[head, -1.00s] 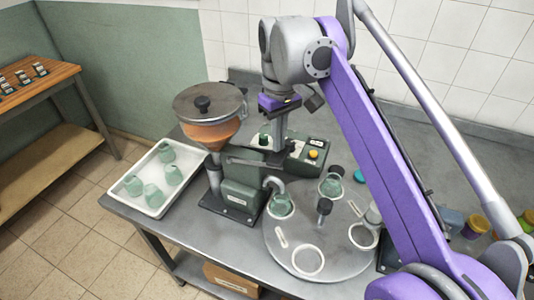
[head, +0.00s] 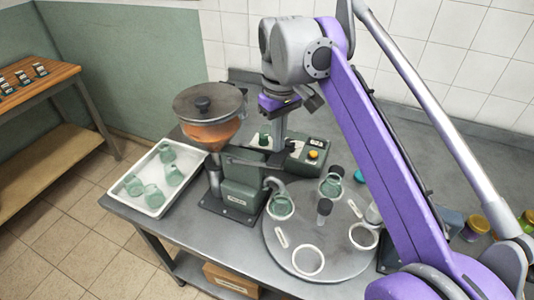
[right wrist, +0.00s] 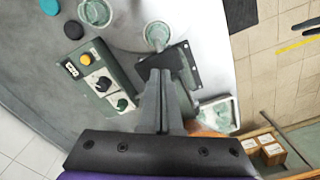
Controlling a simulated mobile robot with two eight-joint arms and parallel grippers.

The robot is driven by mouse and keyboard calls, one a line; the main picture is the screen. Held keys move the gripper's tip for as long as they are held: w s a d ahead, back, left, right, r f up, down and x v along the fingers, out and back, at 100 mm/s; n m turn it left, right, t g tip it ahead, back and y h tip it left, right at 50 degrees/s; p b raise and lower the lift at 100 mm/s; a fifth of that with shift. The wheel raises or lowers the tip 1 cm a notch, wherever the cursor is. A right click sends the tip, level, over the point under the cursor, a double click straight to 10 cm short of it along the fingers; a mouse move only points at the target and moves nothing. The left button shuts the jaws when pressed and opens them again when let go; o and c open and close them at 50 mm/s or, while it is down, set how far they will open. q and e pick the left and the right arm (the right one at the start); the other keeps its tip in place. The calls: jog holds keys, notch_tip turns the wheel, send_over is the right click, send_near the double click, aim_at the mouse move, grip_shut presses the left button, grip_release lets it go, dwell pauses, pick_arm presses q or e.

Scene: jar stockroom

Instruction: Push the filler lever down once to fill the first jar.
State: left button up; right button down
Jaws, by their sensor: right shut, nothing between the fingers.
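The filler (head: 243,170) has a dark green body and an orange-brown hopper (head: 207,133) with a grey lid. A grey bar (head: 248,161), which looks like its lever, runs along it toward my right gripper (head: 278,146). The gripper points down there with its fingers shut and empty. Whether the fingertips touch the bar is not clear. In the right wrist view the shut fingers (right wrist: 163,100) cover part of the filler. A green glass jar (head: 281,207) stands on the round turntable (head: 285,258) by the filler's spout. Its fill is unclear. My left gripper is out of view.
A control box (head: 312,153) with a yellow button stands behind the turntable. A white tray (head: 153,209) with several green jars is left of the filler. Another jar (head: 330,186) stands on the turntable. Colourful lidded jars (head: 476,228) are at right.

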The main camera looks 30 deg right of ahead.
aim_at(280, 155)
jog(key=shift+f, duration=0.1)
dwell(0.5)
jog(key=shift+f+b, duration=0.4)
jog(key=shift+f, duration=0.3)
jog(key=shift+s+d+f+b, duration=0.1)
jog(key=shift+f+b, duration=0.6)
jog(key=shift+f, duration=0.5)
jog(key=shift+s+d+f+b, duration=0.1)
jog(key=shift+f+b, duration=0.55)
jog(key=shift+f, duration=0.55)
jog(key=shift+r, duration=0.15)
jog(key=shift+r+p, duration=2.85)
jog(key=shift+r, duration=0.25)
